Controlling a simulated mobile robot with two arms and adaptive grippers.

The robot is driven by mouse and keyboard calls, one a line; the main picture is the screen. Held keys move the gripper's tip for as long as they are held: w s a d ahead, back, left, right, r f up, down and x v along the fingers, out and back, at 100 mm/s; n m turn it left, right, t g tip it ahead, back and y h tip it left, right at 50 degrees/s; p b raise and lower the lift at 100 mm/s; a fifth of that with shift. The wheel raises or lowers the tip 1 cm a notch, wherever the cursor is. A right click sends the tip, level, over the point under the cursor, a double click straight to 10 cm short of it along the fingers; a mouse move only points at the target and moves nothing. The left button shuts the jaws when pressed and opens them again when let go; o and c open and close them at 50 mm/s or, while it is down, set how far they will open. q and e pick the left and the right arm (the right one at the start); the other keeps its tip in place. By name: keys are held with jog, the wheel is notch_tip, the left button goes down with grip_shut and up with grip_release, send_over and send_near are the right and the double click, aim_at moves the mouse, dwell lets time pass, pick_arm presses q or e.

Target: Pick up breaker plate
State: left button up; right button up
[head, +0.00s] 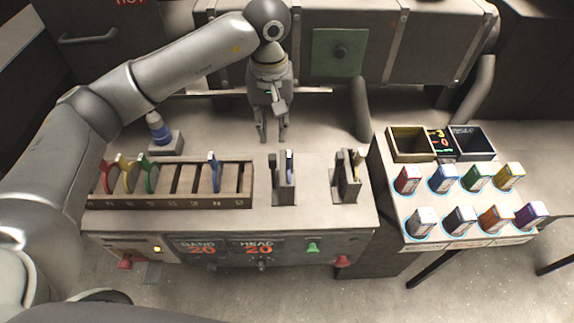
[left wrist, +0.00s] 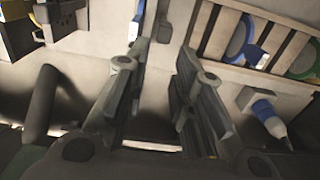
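My left gripper (head: 273,137) points down over the back of the grey machine top, its fingers apart and nothing between them. In the left wrist view the two fingers (left wrist: 158,58) also stand apart. A slotted rack (head: 185,203) holds upright round plates with red (head: 107,178), yellow (head: 125,173), green (head: 148,177) and blue (head: 213,172) colouring; some slots are empty. A dark stand (head: 284,190) in front of the gripper holds a blue-edged plate (head: 289,166). Which one is the breaker plate I cannot tell. My right gripper is not visible.
Another dark stand (head: 346,186) holds a yellowish piece. A blue-and-white bottle (head: 158,128) stands on a block behind the rack. A side table (head: 400,222) on the right carries several coloured boxes and two bins (head: 411,142) (head: 473,142). A thick post (head: 361,108) rises right of the gripper.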

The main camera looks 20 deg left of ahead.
aim_at(273, 156)
pick_arm(q)
jog(key=f, duration=0.2)
jog(key=s+f+p, duration=0.1)
jog(key=f, duration=0.1)
jog(key=shift+s+f, duration=0.1)
jog(key=shift+s, duration=0.1)
jog(key=shift+w+f, duration=0.1)
jog(key=shift+f, duration=0.15)
notch_tip(273, 156, down, 4)
jog(key=p, duration=0.3)
jog(key=shift+f, duration=0.55)
grip_shut()
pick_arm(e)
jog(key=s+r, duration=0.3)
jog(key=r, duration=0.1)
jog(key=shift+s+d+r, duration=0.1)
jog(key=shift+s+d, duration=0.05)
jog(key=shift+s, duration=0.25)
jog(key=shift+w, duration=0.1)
pick_arm(q)
jog(key=shift+w, duration=0.1)
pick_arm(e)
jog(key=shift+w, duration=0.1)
